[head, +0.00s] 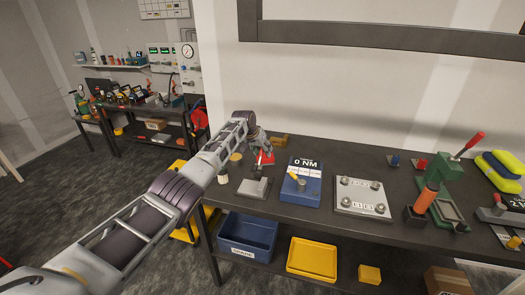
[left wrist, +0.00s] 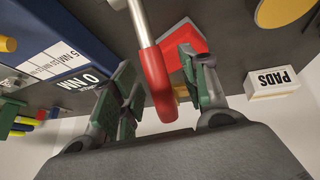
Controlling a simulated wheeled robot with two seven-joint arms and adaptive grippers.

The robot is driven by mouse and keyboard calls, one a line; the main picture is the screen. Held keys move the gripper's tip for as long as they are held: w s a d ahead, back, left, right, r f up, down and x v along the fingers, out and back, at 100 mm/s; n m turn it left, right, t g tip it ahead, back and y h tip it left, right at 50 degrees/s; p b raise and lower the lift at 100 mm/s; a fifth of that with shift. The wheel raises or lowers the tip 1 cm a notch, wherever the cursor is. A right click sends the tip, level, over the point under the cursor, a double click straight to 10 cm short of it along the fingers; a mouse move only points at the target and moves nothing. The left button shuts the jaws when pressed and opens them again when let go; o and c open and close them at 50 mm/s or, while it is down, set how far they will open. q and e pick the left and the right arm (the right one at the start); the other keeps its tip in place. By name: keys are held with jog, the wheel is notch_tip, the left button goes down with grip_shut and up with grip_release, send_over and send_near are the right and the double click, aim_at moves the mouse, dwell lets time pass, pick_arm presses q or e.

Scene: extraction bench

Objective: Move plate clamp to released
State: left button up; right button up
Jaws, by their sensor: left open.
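What looks like the plate clamp is a grey base (head: 255,188) on the bench, with a pale lever and a red grip (head: 265,157). In the left wrist view the red grip (left wrist: 157,82) comes in from the top between my fingers. My left gripper (head: 259,148) is at the red grip. Its fingers (left wrist: 160,85) are open, one on each side of the grip, and I cannot tell whether either touches it. The clamp's base is out of the wrist view. My right gripper is not in view.
A blue torque box (head: 299,188) marked "0 NM" stands right of the clamp, then a bolted metal plate (head: 362,196) and a green press (head: 442,188). A red item (left wrist: 185,42) and a "PADS" box (left wrist: 272,85) lie near my fingers. Bins sit below.

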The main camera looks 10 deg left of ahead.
pick_arm(q)
jog(key=shift+s+r, duration=0.15)
jog(key=shift+r, duration=0.1)
jog(key=v, duration=1.1)
jog(key=shift+r, duration=0.2)
dwell(0.7)
jog(key=shift+s, duration=0.2)
